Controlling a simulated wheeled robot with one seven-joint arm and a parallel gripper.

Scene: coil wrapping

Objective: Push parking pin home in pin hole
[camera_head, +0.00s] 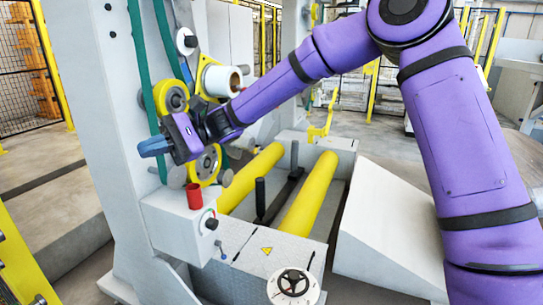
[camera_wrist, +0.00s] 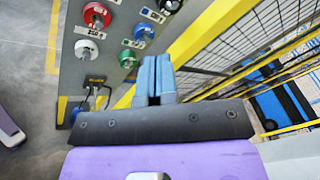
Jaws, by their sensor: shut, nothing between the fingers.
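My gripper (camera_head: 155,147) is at the left of the head view, in front of the grey machine column, pointing left. Its blue fingers are together and empty; they also show in the wrist view (camera_wrist: 154,79), pointing away from the camera. I cannot tell for sure which part is the parking pin or its hole. A black knob (camera_head: 211,224) sits on the grey box below my gripper. A small blue-tipped lever (camera_head: 222,256) stands below that box. Neither touches my gripper.
A grey panel (camera_wrist: 100,60) with several coloured knobs stands left of the fingers in the wrist view, beside a yellow-framed mesh fence (camera_wrist: 215,40). In the head view, a red cylinder (camera_head: 194,195) tops the box.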

